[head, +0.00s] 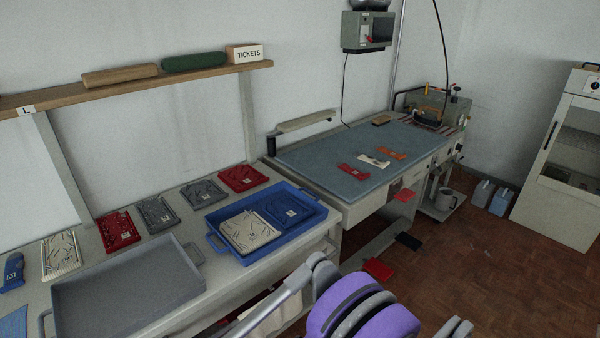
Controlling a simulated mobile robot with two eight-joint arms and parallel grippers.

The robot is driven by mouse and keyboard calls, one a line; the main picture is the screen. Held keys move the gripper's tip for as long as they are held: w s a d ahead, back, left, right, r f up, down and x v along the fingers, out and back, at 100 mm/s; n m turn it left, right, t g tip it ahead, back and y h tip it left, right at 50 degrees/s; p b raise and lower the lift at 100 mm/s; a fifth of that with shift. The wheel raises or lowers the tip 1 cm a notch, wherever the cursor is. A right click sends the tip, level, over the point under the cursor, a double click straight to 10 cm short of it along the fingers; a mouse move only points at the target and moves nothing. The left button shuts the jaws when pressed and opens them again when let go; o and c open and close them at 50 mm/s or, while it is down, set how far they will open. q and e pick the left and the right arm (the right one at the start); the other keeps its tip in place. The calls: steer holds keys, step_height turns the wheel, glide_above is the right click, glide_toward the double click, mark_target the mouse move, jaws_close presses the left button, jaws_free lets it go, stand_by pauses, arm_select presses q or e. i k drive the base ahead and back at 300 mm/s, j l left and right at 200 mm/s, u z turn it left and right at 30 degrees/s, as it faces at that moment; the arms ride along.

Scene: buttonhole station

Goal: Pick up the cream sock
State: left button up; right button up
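Two larger cream flat bundles with dark line marks also show: one (61,255) on the near bench, one (250,231) in the blue tray. Neither gripper can be made out; only grey and purple parts of my own body show at the bottom edge.
The near bench holds a grey tray (130,290), a blue tray (290,238), red bundles (119,230) and grey bundles (157,213). The far table's blue-grey mat (320,158) is largely bare. A white cabinet (560,225) stands right; open brown floor (480,270) lies before it.

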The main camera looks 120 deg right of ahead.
mark_target(370, 159)
steer(key=z, duration=4.55)
